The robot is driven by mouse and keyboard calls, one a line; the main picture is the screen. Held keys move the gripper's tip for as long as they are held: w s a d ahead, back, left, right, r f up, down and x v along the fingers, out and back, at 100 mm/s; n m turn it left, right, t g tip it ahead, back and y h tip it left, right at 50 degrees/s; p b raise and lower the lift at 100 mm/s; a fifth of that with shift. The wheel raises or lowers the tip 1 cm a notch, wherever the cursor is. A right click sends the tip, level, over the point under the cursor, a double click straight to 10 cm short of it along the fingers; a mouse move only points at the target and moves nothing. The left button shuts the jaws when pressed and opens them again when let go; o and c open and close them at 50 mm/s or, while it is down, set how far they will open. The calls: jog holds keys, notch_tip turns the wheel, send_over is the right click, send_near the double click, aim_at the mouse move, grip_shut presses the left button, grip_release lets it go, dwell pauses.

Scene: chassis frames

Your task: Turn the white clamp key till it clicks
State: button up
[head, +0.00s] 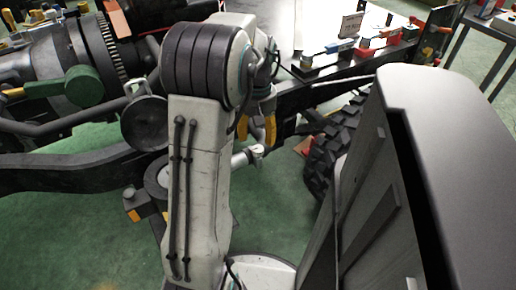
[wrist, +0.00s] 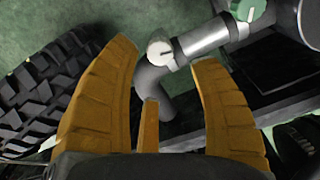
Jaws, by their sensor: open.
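The white clamp key (wrist: 160,50) is a round knob with a small bar on its face. It sits on a metal clamp band around a grey pipe (wrist: 208,38) in the wrist view. In the head view a small white piece (head: 257,150) just below my fingers appears to be this key. My gripper (wrist: 166,62) has orange fingers and is open. In the wrist view the key lies between the fingertips, nearer the left one; I cannot tell the remaining gap in depth. My gripper also shows in the head view (head: 263,130), partly hidden by my arm.
A green knob (wrist: 246,9) sits farther along the same pipe. A knobbly black tyre (wrist: 50,90) is close on the left in the wrist view. Dark chassis beams (head: 70,172) surround the pipe. A workbench (head: 340,22) stands behind; green floor shows below.

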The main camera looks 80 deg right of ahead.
aim_at(258, 149)
jog(key=shift+f+b, duration=1)
jog(key=shift+f, duration=2.15)
jog(key=shift+c, duration=0.2)
grip_shut()
jog(key=m+p, duration=0.2)
jog(key=m, duration=0.3)
jog(key=shift+m, duration=0.4)
jog(key=m+p, duration=0.2)
jog(key=m, duration=0.3)
jog(key=shift+m, duration=0.4)
